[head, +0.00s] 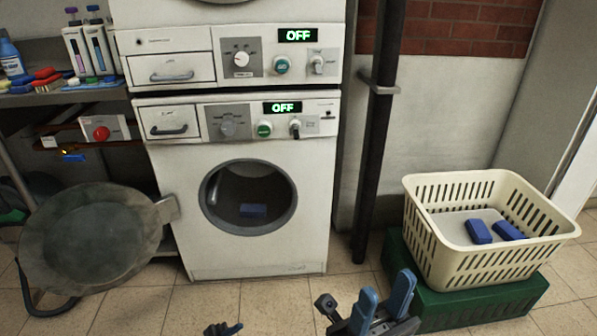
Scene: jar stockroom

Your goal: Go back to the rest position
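My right gripper (386,296) is low in the middle of the head view, its two blue fingers spread apart with nothing between them. It is left of the cream laundry basket (480,265) and touches nothing that I can see.
The basket stands on a green crate (440,318) and holds two blue blocks (479,231). A dark pipe (375,130) rises right of the machines. A shelf (60,97) at the left carries bottles, boxes and coloured blocks. The tiled floor before the machine is clear.

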